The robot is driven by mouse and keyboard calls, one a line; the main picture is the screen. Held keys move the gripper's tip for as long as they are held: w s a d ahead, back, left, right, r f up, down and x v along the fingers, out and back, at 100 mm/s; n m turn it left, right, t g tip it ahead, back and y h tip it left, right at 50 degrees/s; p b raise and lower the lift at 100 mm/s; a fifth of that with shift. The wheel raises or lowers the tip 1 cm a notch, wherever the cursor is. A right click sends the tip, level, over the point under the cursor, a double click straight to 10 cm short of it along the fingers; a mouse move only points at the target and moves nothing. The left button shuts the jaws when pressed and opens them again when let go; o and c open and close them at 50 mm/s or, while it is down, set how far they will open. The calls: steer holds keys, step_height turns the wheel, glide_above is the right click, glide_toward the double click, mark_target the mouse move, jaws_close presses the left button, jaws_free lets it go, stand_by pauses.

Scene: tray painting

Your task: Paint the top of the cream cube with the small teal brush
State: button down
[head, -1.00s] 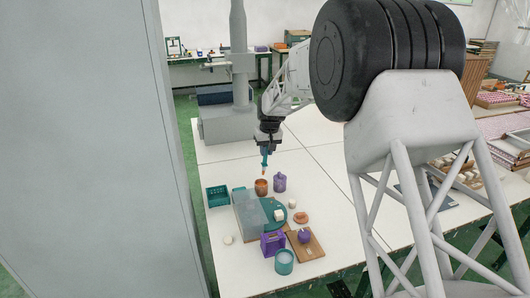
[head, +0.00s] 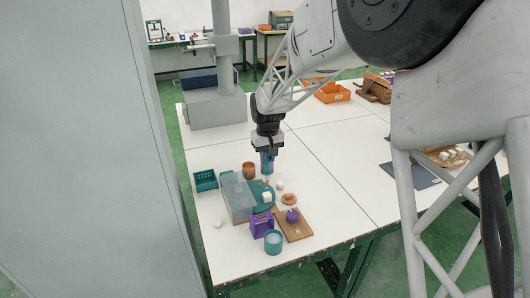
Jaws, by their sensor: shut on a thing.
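My gripper (head: 268,148) is shut on the teal brush (head: 265,162), which hangs upright with its orange-red tip downward. The cream cube (head: 267,197) sits on a round teal tray (head: 257,208). The brush tip is above the cube, and a small gap seems to show between them. I cannot tell how exactly they line up in depth. No paint on the cube's top can be made out at this size.
A translucent panel or box (head: 237,198) stands left of the cube. A brown pot (head: 249,170), teal basket (head: 205,180), purple holder (head: 262,225), teal cup (head: 273,243), wooden board (head: 296,230) and pinkish ring (head: 289,199) surround it.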

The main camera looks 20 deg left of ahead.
mark_target(269, 171)
steer(key=shift+f, duration=0.15)
steer(key=shift+f, duration=2.4)
stand_by(1.0)
steer(key=shift+s+a, duration=0.3)
stand_by(0.4)
steer(key=shift+w+d, duration=0.3)
steer(key=shift+w, duration=0.05)
stand_by(0.3)
steer(key=shift+w+d, duration=0.2)
